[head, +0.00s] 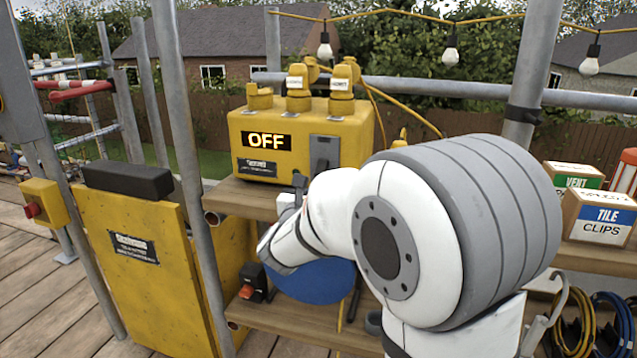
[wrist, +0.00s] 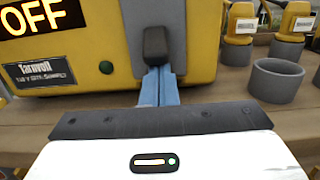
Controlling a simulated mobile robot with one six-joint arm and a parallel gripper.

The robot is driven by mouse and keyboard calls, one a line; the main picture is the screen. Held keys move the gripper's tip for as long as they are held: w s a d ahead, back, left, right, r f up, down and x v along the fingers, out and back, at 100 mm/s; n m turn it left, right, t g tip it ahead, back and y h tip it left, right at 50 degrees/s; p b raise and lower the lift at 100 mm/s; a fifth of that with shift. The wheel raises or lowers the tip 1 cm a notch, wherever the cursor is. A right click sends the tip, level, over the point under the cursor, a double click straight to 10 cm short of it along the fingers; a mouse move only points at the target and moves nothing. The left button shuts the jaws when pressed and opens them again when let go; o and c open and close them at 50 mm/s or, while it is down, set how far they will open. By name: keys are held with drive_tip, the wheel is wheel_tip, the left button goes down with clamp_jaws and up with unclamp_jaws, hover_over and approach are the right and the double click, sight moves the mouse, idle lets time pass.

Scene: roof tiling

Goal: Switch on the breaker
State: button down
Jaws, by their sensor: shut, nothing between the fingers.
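The breaker is a yellow box (head: 350,128) on a wooden shelf, and its lit display (head: 266,141) reads OFF. A grey switch plate (head: 324,150) is on its front, right of the display. In the wrist view the dark lever knob (wrist: 155,44) stands out from this plate. My gripper (wrist: 159,72) is shut and empty, its blue-grey fingers pointing at the box. The fingertips are at the lower end of the knob; I cannot tell whether they touch it. In the head view my gripper (head: 299,181) is low in front of the plate, partly hidden by my arm.
Yellow plugs (head: 298,84) with cables top the box. A scaffold pole (head: 178,110) stands to its left, near a yellow panel (head: 140,255). Tile clips (head: 597,218) and vent boxes (head: 573,177) are at the right. A grey ring (wrist: 276,80) sits on the shelf right of the box.

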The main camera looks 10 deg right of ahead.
sight(317, 176)
drive_tip(key=shift+s+a+r+g+y+p, duration=0.15)
drive_tip(key=shift+r+g+y+p, duration=0.3)
drive_tip(key=shift+p, duration=1.1)
drive_tip(key=shift+s+a+r+g+y+p, duration=0.1)
drive_tip(key=shift+r+g+y+p, duration=0.15)
drive_tip(key=shift+r+p, duration=0.85)
drive_tip(key=g+p, duration=0.1)
drive_tip(key=p, duration=0.4)
drive_tip(key=r+g+y+p, duration=0.1)
drive_tip(key=g+p, duration=0.1)
drive_tip(key=p, duration=0.4)
drive_tip(key=shift+s+y, duration=0.3)
drive_tip(key=shift+f+g, duration=0.4)
drive_tip(key=shift+f, duration=0.1)
drive_tip(key=shift+a+r+p, duration=0.1)
drive_tip(key=shift+r+p, duration=0.65)
drive_tip(key=shift+r, duration=0.15)
